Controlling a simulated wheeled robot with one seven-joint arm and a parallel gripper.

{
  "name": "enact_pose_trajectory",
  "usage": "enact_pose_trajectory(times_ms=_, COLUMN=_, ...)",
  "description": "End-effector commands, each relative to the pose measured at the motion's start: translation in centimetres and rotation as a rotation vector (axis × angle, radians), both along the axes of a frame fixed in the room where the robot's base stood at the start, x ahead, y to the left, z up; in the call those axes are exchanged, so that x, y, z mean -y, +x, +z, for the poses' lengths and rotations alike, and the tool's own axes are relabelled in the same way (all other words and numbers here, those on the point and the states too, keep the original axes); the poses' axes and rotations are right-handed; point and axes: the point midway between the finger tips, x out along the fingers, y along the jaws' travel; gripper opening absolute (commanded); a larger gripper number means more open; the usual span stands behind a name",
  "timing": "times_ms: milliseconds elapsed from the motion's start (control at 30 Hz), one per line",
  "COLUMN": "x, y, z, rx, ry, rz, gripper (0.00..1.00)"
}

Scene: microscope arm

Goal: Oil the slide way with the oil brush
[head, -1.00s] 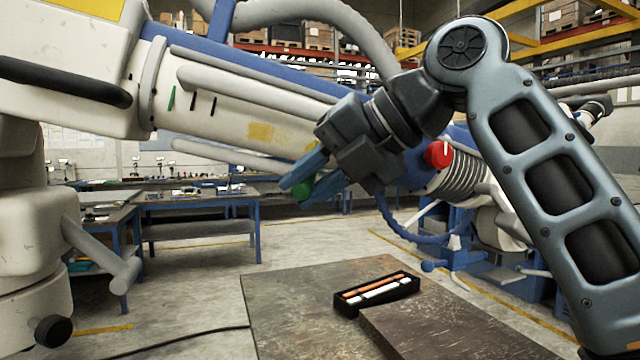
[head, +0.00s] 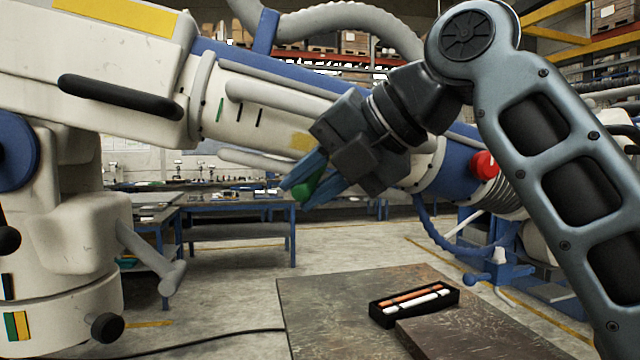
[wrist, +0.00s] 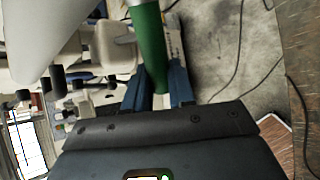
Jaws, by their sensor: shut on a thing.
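My gripper (head: 300,192) is in the middle of the head view, in front of the large white and blue arm. It is shut on a green handle, which I take to be the oil brush (head: 306,187). In the wrist view the green handle (wrist: 150,50) stands between the two blue fingers (wrist: 158,88), with a silver band at its upper end. Bristles are out of sight. The white arm (head: 290,118) has grey rods along its tube. I cannot tell which part is the slide way.
A black tray (head: 383,318) with orange and white sticks lies on the worn table (head: 320,305) below. A red knob (head: 484,165) is on the arm's right part. A grey lever (head: 150,258) sticks out at left. Open floor (head: 350,240) lies behind the table.

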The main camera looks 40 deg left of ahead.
Motion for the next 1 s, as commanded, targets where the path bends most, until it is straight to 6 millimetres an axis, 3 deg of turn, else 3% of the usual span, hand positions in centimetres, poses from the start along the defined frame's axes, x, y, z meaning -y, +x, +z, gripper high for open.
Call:
enact_pose_trajectory(times_ms=500, x=-1.8, y=-2.2, z=0.7, rx=0.001, ry=0.001, rz=0.001, gripper=0.00)
enact_pose_trajectory(times_ms=1000, x=0.1, y=0.1, z=0.0, rx=0.000, ry=0.000, rz=-0.001, gripper=0.00)
